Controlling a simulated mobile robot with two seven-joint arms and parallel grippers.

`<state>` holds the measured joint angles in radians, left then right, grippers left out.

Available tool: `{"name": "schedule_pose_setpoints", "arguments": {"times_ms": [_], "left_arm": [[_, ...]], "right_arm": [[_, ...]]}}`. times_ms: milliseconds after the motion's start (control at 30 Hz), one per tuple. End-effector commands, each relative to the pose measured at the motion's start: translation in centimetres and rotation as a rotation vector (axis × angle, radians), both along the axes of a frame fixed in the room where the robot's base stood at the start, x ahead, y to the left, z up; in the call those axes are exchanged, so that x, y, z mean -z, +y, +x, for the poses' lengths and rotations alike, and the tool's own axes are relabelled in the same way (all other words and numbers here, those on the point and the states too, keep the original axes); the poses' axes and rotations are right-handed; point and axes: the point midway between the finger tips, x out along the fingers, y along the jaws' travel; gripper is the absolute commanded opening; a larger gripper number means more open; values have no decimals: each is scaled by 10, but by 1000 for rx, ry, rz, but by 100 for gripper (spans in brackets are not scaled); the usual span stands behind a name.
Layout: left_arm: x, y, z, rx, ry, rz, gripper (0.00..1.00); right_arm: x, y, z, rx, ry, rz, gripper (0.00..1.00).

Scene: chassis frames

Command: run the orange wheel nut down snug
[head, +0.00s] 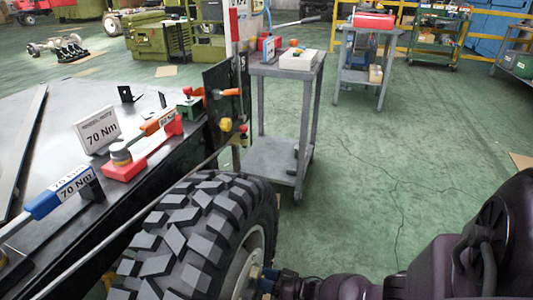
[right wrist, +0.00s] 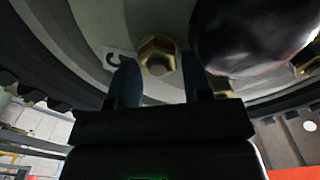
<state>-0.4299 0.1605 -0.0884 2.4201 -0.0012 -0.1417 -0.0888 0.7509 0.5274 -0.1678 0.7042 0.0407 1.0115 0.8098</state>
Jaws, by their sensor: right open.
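The wheel (head: 205,235) with its chunky black tyre stands at the bottom middle of the head view. My right gripper (head: 266,279) is at its pale hub face, coming from the right. In the right wrist view the open right gripper (right wrist: 160,84) has its two dark blue fingers apart. A brass-gold hex nut (right wrist: 157,55) on a stud shows in the gap between the fingertips; I cannot tell whether they touch it. A label with a "C" (right wrist: 113,59) is beside it. No nut looks clearly orange. My left gripper is not in view.
A glossy black hub cap (right wrist: 250,35) bulges just right of the fingers, near another brass nut (right wrist: 304,66). Left of the wheel, a dark bench (head: 70,125) holds torque wrenches and a "70 Nm" sign (head: 98,131).

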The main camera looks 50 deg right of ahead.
Motion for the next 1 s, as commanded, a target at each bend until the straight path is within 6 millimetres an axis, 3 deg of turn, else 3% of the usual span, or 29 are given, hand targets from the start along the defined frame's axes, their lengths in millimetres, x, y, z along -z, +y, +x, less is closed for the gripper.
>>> {"name": "schedule_pose_setpoints", "arguments": {"times_ms": [133,333,567,1000], "left_arm": [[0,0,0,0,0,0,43],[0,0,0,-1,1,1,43],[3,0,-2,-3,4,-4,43],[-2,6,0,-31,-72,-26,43]], "right_arm": [[0,0,0,0,0,0,42],[0,0,0,0,0,0,11],[3,-1,-2,1,27,58,10],[5,-3,-1,9,173,410,10]]}}
